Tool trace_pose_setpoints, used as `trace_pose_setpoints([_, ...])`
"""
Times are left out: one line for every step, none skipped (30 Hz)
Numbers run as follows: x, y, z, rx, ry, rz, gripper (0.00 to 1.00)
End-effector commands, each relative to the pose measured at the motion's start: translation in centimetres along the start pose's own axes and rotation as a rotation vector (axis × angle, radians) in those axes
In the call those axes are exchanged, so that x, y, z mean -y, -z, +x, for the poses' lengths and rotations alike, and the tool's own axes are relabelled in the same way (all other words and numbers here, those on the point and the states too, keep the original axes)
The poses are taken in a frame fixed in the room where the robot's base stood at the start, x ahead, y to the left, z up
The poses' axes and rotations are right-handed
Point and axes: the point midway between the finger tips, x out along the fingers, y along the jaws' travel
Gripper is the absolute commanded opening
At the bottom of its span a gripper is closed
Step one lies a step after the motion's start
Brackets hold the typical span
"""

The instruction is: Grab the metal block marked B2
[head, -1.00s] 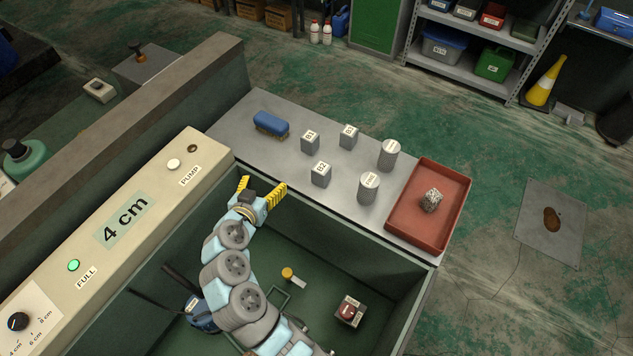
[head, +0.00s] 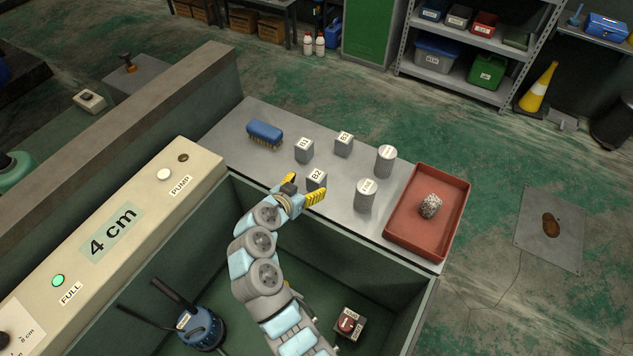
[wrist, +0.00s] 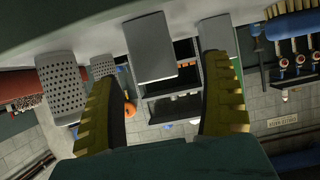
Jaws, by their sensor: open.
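The metal block marked B2 (head: 316,179) stands on the grey metal table, its lower part hidden behind my gripper in the head view. My gripper (head: 304,192) is open, its yellow fingers just in front of B2 on the near side. In the wrist view, my gripper's fingers (wrist: 165,105) are spread apart and empty, and a plain grey block (wrist: 150,48), which appears to be B2, shows between them, beyond the fingertips. The label does not show there. Whether the fingers flank the block cannot be told.
Block B1 (head: 304,150) stands close behind B2, with B3 (head: 343,144) farther back. Two perforated cylinders (head: 365,195) (head: 385,160) stand to the right. A blue brush (head: 265,134) lies behind left. A red tray (head: 453,227) holds a speckled lump (head: 430,206).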

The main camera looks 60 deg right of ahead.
Motion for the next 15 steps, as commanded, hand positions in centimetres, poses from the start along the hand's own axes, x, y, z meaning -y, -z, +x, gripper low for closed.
trace_pose_setpoints([-0.1, -0.1, 0.9, 0.003, -0.005, 0.000, 0.80])
trace_pose_setpoints([-0.1, -0.1, 1.2, 0.003, -0.005, -0.001, 0.80])
trace_pose_setpoints([-0.1, -0.1, 1.6, 0.003, -0.004, 0.000, 0.80])
trace_pose_setpoints([0.0, 0.0, 1.8, 0.002, -0.003, 0.000, 0.80])
trace_pose_setpoints([0.0, 0.0, 2.0, 0.001, -0.001, 0.001, 0.80])
trace_pose_setpoints([0.0, 0.1, 2.3, 0.000, 0.000, 0.001, 0.80])
trace_pose_setpoints([0.1, 0.1, 2.4, 0.000, 0.001, 0.002, 0.80])
trace_pose_setpoints([0.1, 0.1, 2.5, 0.000, 0.001, 0.001, 0.80])
trace_pose_setpoints([0.1, 0.1, 2.6, 0.000, 0.001, 0.002, 0.80])
trace_pose_setpoints([0.0, 0.1, 2.7, 0.000, 0.001, 0.002, 0.80])
trace_pose_setpoints([0.0, 0.1, 2.9, 0.000, 0.001, 0.002, 0.80])
trace_pose_setpoints([-0.1, 0.2, 3.2, 0.000, 0.000, 0.002, 0.80])
trace_pose_setpoints([-0.2, 0.2, 3.5, 0.001, -0.002, 0.002, 0.80])
trace_pose_setpoints([-0.4, 0.3, 3.9, 0.001, -0.003, 0.002, 0.80])
trace_pose_setpoints([-0.5, 0.3, 4.5, 0.002, -0.004, 0.001, 0.80])
